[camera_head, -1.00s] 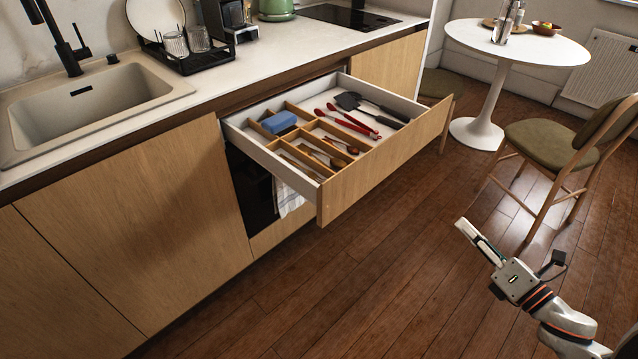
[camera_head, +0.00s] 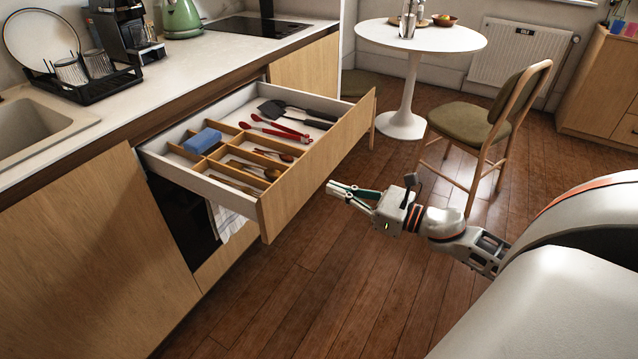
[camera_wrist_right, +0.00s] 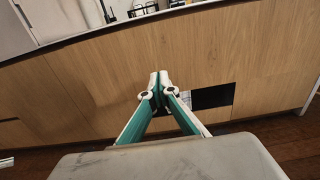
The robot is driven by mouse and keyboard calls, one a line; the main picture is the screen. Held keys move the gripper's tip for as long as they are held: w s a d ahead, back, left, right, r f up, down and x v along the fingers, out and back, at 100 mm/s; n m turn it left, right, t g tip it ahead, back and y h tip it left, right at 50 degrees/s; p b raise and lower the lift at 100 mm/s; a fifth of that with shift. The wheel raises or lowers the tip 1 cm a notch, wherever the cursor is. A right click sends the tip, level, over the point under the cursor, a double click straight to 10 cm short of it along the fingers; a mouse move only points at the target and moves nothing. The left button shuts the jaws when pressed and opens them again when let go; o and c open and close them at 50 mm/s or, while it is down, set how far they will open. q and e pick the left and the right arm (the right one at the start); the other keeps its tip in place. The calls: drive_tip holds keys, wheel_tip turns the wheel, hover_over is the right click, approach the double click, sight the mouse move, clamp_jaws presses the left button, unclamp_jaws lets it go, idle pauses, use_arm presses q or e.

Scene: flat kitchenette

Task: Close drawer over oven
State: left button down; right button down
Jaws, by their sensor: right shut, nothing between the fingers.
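The drawer (camera_head: 318,160) over the oven is pulled well out from the counter, with its plain wooden front facing the room. The dark oven front (camera_head: 182,212) shows partly below it. My right gripper (camera_head: 332,188) is shut and empty, its fingertips pointing at the drawer front from the room side. In the head view a gap seems to remain between them. In the right wrist view the closed fingertips (camera_wrist_right: 159,80) show against wooden fronts, and contact cannot be told. My left gripper is not in view.
The drawer holds a divider with a blue item (camera_head: 203,140), red utensils and black utensils. A towel (camera_head: 228,222) hangs below. A chair (camera_head: 470,125) and a white round table (camera_head: 425,38) stand behind my right arm. Wooden floor in front of the drawer is free.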

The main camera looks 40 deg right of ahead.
sight(308, 179)
drive_tip(key=shift+x, duration=2.4)
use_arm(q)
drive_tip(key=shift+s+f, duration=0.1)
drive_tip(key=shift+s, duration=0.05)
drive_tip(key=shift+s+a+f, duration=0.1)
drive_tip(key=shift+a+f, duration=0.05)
use_arm(e)
drive_tip(key=shift+w, duration=0.15)
